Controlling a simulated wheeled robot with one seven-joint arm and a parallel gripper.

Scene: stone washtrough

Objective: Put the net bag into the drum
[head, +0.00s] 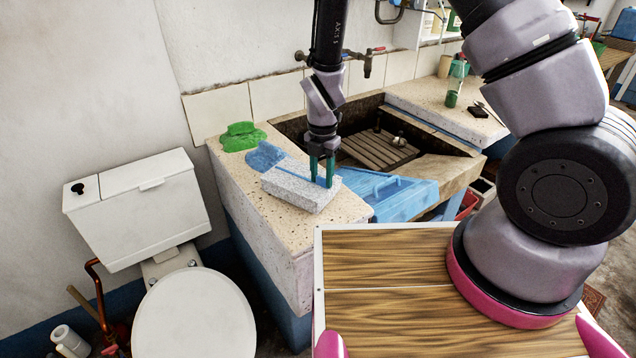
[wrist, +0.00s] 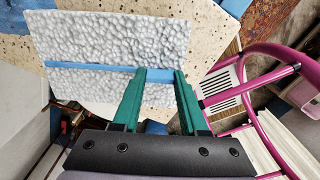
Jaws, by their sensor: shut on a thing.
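A blue thing, probably the net bag (head: 265,155), lies on the speckled stone ledge, with its wide part at the back. A narrow blue strip (wrist: 90,69) runs from it across a pale, rough-textured block. My gripper (head: 321,180) points straight down at the block's right end, its green fingers at the strip. In the wrist view the gripper (wrist: 160,72) has a gap between its fingertips, over the strip. I cannot make out the drum in either view.
The pale block (head: 298,188) lies on the ledge (head: 240,185) under my gripper. A green lump (head: 240,137) sits behind. A blue ribbed board (head: 395,193) leans at the trough (head: 365,150). A white toilet (head: 195,315) stands at left. A green bottle (head: 453,90) stands right.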

